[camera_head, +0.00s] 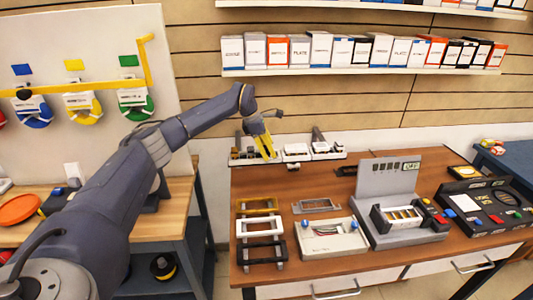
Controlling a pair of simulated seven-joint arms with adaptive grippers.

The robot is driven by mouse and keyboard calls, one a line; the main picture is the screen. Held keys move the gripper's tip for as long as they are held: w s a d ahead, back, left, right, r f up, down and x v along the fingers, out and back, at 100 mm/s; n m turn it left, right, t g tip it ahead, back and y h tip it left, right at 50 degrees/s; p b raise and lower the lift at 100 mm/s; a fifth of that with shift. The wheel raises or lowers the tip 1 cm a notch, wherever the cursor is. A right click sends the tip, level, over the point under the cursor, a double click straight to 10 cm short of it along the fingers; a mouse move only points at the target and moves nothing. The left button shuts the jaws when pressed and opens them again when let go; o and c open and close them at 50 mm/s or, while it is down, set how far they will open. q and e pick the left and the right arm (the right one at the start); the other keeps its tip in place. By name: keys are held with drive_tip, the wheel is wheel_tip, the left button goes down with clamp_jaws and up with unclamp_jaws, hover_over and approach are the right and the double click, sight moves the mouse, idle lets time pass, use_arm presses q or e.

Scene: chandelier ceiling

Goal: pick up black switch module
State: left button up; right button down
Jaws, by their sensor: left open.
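My left arm comes in from the left, and its gripper (264,128) is open above the left part of a white module tray (325,155) at the back of the wooden workbench. The gripper is small in the view, and no module shows clearly between its fingers. The tray holds white modules (296,149) and some dark parts. A small dark piece (293,166) shows at the tray's front edge. I cannot tell which dark part is the black switch module. My right gripper is not in view.
Yellow, white and black frames (262,226) lie at the bench's left. A white box with wires (332,240), a grey test stand (386,180) and a black panel (488,207) stand to the right. A shelf of boxes (360,71) hangs above. Some brown bench top is clear behind the frames.

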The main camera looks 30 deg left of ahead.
use_arm(q)
drive_tip(key=shift+c, duration=0.4)
drive_tip(key=c, duration=1.1)
wheel_tip(320, 180, up, 20)
drive_tip(key=shift+r, duration=0.1)
drive_tip(key=shift+c, duration=0.2)
